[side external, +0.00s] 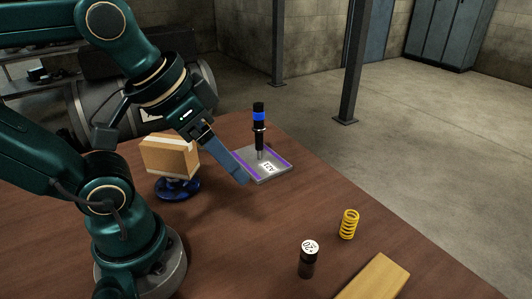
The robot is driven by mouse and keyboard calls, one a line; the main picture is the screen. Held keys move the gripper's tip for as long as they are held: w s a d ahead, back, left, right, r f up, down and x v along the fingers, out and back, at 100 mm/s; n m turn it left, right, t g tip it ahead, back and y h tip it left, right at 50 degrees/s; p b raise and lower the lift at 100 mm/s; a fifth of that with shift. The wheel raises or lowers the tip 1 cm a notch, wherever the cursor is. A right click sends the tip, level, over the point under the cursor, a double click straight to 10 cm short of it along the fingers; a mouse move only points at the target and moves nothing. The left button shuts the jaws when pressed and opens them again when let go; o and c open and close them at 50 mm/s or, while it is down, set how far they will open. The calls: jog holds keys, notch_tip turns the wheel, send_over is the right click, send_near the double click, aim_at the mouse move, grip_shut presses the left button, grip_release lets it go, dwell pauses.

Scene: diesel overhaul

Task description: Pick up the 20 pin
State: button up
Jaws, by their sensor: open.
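The 20 pin (307,261) is a short dark cylinder with a white top marked 20. It stands upright on the brown table near the front, to the left of a yellow spring. My gripper (239,177) is open and empty, with its blue-grey fingers pointing down to the right. It is up and to the left of the pin in the picture, well apart from it. The fingers overlap each other from this side, so the gap between them is hidden.
A grey plate (277,174) with purple edges bears a black and blue injector-like part (259,125). A cardboard-coloured box (169,156) sits above a blue base (178,187). The yellow spring (348,224) and a wooden block (377,280) are near the pin. Bare table lies between gripper and pin.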

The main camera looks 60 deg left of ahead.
jog(key=r, duration=0.2)
jog(key=n+g+h, duration=1)
jog(key=n+h, duration=0.3)
jog(key=n, duration=0.1)
send_over(310, 269)
jog(key=w+a, duration=0.1)
jog(key=a, duration=0.2)
notch_tip(310, 269, down, 18)
jog(key=shift+f, duration=0.35)
jog(key=shift+x, duration=2.55)
